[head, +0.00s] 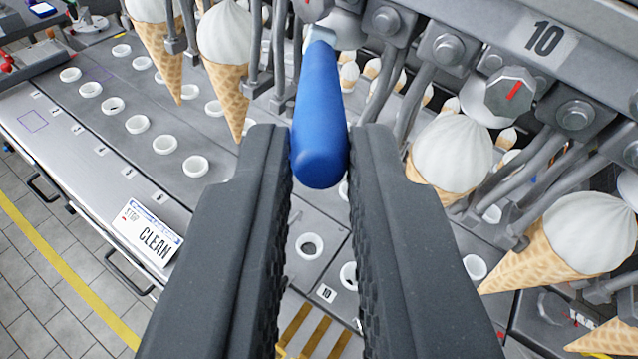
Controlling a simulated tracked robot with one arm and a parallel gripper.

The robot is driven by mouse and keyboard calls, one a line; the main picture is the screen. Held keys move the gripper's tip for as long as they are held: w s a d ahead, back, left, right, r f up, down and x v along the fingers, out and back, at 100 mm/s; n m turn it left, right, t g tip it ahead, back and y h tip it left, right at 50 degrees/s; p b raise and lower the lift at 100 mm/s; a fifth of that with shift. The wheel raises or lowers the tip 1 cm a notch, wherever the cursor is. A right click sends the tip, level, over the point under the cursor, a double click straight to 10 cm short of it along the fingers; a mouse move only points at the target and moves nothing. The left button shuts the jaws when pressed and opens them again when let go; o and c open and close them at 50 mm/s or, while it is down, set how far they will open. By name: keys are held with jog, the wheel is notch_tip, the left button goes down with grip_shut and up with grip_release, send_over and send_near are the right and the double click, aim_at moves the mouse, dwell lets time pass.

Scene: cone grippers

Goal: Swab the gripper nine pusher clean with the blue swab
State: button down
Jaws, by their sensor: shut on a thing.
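My gripper (320,145) is shut on the blue swab (320,110), with the rounded end of its handle between the black ridged fingers. The swab points away from me and up, toward the grey cone-gripper machinery. The number nine label is not in view, so I cannot say for sure which part is the gripper nine pusher. A plate marked 10 (545,37) is on the rail at right.
White-topped cones hang in grippers at left (228,60) and right (450,155), close to the swab. The metal deck (90,140) has rows of white rings. A CLEAN sign (147,232) lies at its front edge. A grey knob with a red mark (511,93) sits at right.

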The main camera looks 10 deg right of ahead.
jog(key=shift+d, duration=0.1)
jog(key=shift+s+b, duration=0.1)
jog(key=shift+b, duration=0.7)
dwell(2.5)
